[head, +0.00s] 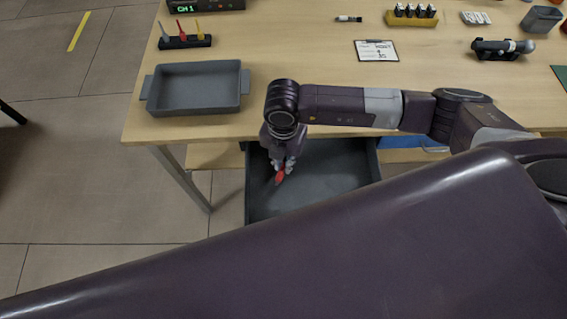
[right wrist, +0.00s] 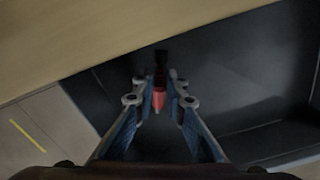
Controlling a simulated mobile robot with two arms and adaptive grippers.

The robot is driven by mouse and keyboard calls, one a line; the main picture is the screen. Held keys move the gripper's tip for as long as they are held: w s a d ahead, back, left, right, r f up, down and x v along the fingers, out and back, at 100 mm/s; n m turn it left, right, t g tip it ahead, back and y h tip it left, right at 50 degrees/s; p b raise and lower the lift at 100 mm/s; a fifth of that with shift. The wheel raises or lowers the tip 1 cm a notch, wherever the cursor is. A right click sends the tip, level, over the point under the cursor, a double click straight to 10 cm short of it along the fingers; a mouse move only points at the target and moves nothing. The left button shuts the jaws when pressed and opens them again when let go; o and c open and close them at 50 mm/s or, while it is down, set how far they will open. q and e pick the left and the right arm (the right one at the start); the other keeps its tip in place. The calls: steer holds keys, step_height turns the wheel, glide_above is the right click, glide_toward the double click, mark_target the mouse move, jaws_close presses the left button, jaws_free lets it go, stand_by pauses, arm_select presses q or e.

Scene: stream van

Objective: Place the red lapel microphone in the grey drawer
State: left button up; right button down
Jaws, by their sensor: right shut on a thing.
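The red lapel microphone (head: 279,177) is held between the fingertips of my right gripper (head: 284,165). In the right wrist view the microphone (right wrist: 159,92) shows a red body with a dark end, and the right gripper (right wrist: 160,102) is shut on it. The grey drawer (head: 335,165) is pulled open under the table's front edge. The microphone is over the left part of the drawer; I cannot tell how high above its floor. The drawer (right wrist: 225,90) looks empty in the right wrist view. My left gripper is not in view.
The wooden table (head: 300,60) overhangs the back of the drawer. A grey tray (head: 197,110) stands on its left front. A rack with coloured items (head: 185,42), a card (head: 376,50), a battery holder (head: 411,18) and a dark cylindrical device (head: 502,48) lie farther back.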

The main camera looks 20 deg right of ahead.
mark_target(283, 166)
steer(key=shift+f, duration=0.75)
steer(key=shift+f, duration=0.2)
steer(key=c, duration=2)
jaws_free()
steer(key=shift+r, duration=0.1)
steer(key=shift+o, duration=0.2)
steer(key=shift+r, duration=0.1)
steer(key=shift+w+r, duration=0.1)
steer(key=shift+r, duration=0.15)
step_height(283, 166, up, 12)
steer(key=b, duration=0.1)
steer(key=shift+f, duration=0.2)
